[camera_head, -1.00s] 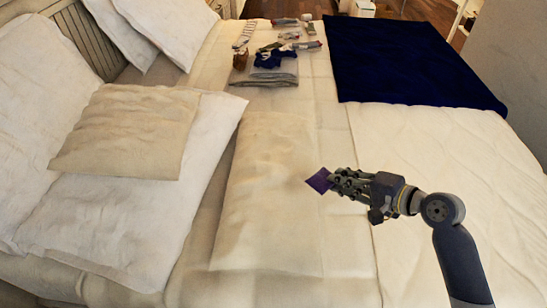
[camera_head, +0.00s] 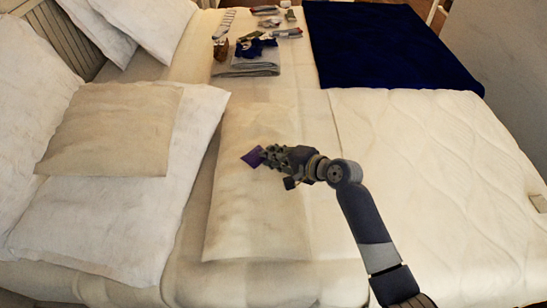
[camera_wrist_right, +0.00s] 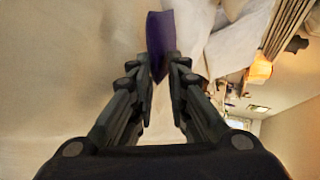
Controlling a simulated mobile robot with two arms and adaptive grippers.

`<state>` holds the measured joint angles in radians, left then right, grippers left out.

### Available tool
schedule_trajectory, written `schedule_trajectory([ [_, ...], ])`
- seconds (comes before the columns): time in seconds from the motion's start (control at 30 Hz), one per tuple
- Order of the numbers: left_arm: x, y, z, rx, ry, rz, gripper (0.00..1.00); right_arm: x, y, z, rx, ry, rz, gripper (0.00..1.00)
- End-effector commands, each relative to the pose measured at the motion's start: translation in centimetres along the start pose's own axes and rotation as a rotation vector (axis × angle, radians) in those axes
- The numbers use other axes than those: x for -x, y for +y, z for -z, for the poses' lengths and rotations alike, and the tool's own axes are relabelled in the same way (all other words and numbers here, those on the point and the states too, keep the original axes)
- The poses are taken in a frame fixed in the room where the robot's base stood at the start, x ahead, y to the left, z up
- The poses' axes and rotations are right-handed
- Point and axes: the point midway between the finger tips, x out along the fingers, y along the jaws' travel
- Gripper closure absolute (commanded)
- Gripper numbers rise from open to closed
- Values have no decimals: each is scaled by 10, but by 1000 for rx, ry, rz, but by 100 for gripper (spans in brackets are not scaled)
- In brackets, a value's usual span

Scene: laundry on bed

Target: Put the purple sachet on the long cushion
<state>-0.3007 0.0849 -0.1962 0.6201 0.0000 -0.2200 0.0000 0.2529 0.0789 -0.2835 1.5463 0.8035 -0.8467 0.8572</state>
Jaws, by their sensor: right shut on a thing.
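The purple sachet (camera_head: 252,157) is held in the fingertips of my right gripper (camera_head: 267,155), which is shut on it. In the right wrist view the sachet (camera_wrist_right: 158,40) sticks out beyond the two fingers (camera_wrist_right: 158,70). The long cushion (camera_head: 240,215) is a pale cream cushion lying lengthwise in the middle of the bed. In the head view the sachet and gripper are over the cushion's upper middle part. I cannot tell exactly how high above it they are. My left gripper is not in view.
White pillows (camera_head: 120,235) and a beige cushion (camera_head: 110,130) lie at the left. Folded clothes (camera_head: 250,68) and small items lie at the far end. A dark blue blanket (camera_head: 390,45) covers the far right. The white quilt (camera_head: 430,170) at the right is clear.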

Motion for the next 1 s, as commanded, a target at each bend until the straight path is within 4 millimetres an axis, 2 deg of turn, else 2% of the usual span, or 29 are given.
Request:
schedule_trajectory([
  [0.1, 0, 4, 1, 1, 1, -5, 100, -5, 10, 0, -1, 1, 0, 99],
  [0.5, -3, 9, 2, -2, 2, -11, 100, -7, 15, 1, -1, 1, 0, 99],
  [0.53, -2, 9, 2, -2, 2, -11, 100, -7, 14, 1, 0, 1, 1, 78],
  [0.6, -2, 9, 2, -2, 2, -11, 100, -6, 14, 1, 0, 1, 1, 64],
  [1.0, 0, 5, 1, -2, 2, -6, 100, -4, 10, 0, 0, 0, 0, 64],
])
